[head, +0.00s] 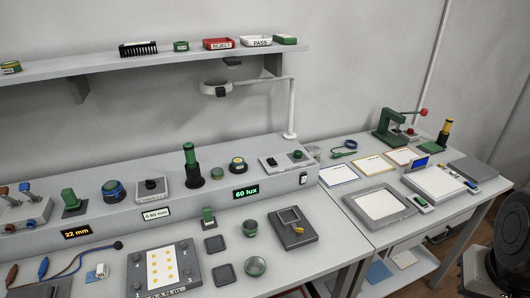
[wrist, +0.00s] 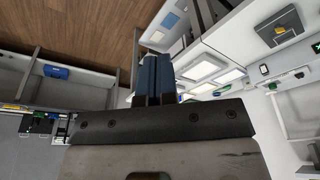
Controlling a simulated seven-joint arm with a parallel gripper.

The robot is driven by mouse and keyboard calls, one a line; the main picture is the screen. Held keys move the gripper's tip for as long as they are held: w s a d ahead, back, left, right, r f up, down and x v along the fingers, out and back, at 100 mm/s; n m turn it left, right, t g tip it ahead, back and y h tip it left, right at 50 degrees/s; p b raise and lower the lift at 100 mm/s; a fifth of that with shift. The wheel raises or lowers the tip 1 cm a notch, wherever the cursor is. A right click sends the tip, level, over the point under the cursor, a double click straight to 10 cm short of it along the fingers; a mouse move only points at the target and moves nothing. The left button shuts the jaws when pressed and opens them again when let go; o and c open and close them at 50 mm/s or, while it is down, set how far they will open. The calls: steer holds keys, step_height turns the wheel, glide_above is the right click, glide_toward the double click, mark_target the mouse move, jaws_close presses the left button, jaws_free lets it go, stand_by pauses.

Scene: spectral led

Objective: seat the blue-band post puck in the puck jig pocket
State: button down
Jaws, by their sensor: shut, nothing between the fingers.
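A round dark puck with a blue band and a raised top (head: 115,189) stands on the raised grey ledge at the left in the head view; I take it for the blue-band post puck. A dark grey block with a square recess and an orange knob (head: 306,235) lies on the front bench; it may be the puck jig, but I cannot be sure. It also shows at the upper right of the wrist view (wrist: 291,38). My gripper (wrist: 155,62) is shut and empty in the wrist view, away from the bench objects. I cannot make it out in the head view.
A grey plate with yellow dots (head: 187,280) and several small pads and round pots lie in front. A lamp arm (head: 291,110) rises behind. A right-hand bench holds trays (head: 381,204) and a green press (head: 388,126).

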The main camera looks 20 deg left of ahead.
steer(key=shift+c, duration=2.3)
jaws_free()
steer(key=w+a+r+n+g, duration=0.1)
steer(key=w+a+r+n, duration=0.25)
steer(key=w+a, duration=0.9)
steer(key=w+a+r+n, duration=0.2)
steer(key=w+a+n, duration=0.2)
steer(key=w+a, duration=0.85)
steer(key=n+g, duration=0.2)
steer(key=n, duration=0.5)
glide_above(238, 160)
steer(key=f, duration=1.2)
steer(key=shift+d+f, duration=0.2)
steer(key=shift+d, duration=0.1)
steer(key=shift+a+f, duration=0.1)
steer(key=shift+a, duration=0.25)
steer(key=shift+f, duration=0.1)
